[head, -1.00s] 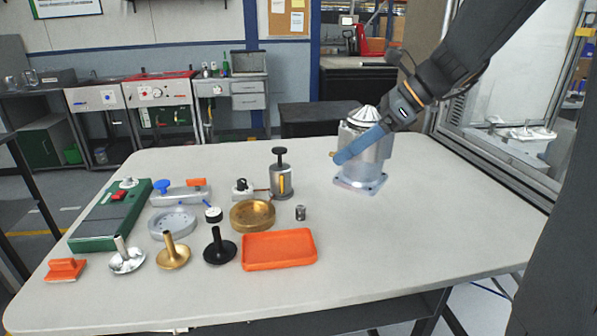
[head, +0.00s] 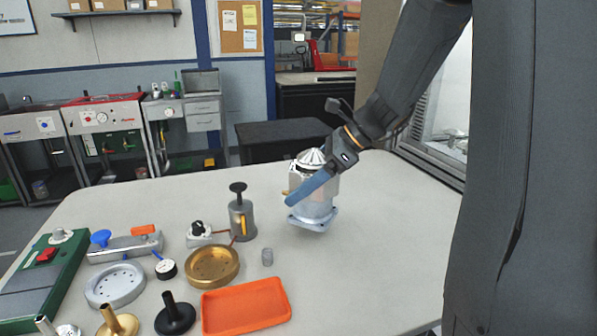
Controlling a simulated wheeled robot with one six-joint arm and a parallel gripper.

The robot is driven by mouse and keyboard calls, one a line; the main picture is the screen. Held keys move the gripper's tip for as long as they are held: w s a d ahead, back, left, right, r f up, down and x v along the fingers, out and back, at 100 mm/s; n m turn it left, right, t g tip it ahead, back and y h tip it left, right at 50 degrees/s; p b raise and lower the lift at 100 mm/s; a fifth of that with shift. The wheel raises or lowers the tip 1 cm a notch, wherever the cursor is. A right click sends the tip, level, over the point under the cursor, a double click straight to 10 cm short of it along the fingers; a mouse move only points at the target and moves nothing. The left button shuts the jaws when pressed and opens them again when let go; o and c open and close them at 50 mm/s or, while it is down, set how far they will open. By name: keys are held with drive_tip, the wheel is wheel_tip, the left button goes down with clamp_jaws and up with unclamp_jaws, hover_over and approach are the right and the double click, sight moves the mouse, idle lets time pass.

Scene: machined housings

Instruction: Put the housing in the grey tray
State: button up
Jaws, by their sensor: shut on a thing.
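The housing (head: 318,208) is a silver, shiny cylinder with a cone-shaped top and a square flange at its base. It is on the right part of the table in the head view and looks slightly tilted. My gripper (head: 303,192) reaches in from the upper right and is shut on the housing. One blue finger crosses its near side; the other finger is hidden behind it. I cannot tell whether the flange touches the table. The only tray I see is orange (head: 246,306), at the front of the table. No grey tray shows in this view.
A black-stemmed part (head: 175,315) is beside the orange tray. The table (head: 370,240) right of the housing is clear.

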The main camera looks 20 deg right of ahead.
drive_tip(key=shift+f, duration=2)
drive_tip(key=shift+f, duration=0.1)
drive_tip(key=o, duration=1.6)
